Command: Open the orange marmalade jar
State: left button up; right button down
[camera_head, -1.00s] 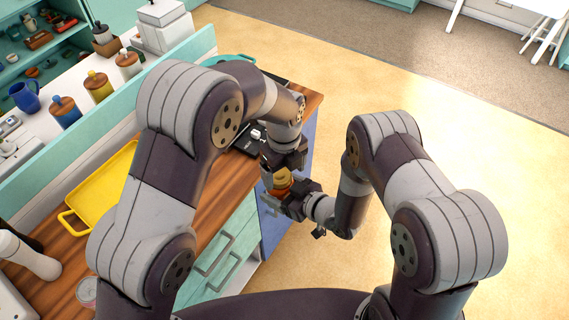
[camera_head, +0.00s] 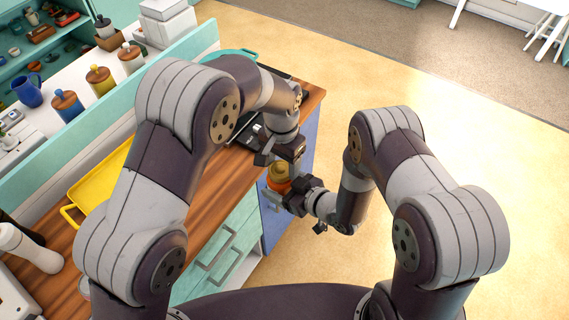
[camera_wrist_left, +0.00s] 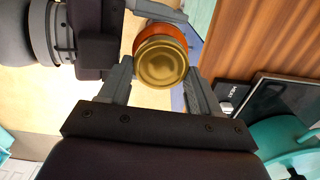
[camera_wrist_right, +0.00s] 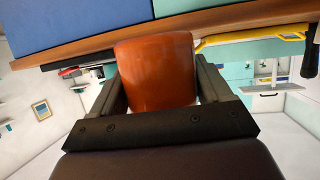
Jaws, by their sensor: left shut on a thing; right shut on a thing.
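The marmalade jar (camera_head: 279,184) is held in the air beside the counter's far end, between my two grippers. Its orange body fills the middle of the right wrist view (camera_wrist_right: 157,72). My right gripper (camera_wrist_right: 157,85) is shut on the body, one finger on each side. The round gold lid (camera_wrist_left: 161,62) faces the left wrist camera, with orange body (camera_wrist_left: 160,32) showing behind it. My left gripper (camera_wrist_left: 160,78) is shut on the lid from opposite sides. In the head view its fingers (camera_head: 279,160) are partly hidden. I cannot tell whether the lid is loose.
The wooden counter (camera_head: 212,178) runs along the left, with a yellow tray (camera_head: 92,188) and a dark device (camera_head: 247,130) on it. Several lidded canisters stand on the ledge behind. Open floor (camera_head: 460,180) lies to the right.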

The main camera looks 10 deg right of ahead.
pick_arm(q)
jog(key=n, duration=0.4)
jog(key=shift+w+r+n, duration=0.2)
jog(key=shift+r+n, duration=0.05)
jog(key=shift+n, duration=0.05)
jog(key=n, duration=0.4)
jog(key=shift+s+a, duration=0.1)
jog(key=shift+a, duration=0.1)
jog(key=n, duration=0.4)
jog(key=shift+s, duration=0.15)
jog(key=n, duration=0.7)
jog(key=shift+s, duration=0.35)
jog(key=n, duration=0.5)
jog(key=shift+s+d+n, duration=0.1)
jog(key=shift+s+n, duration=0.15)
jog(key=shift+n, duration=0.05)
jog(key=o, duration=1.2)
jog(key=shift+f, duration=0.1)
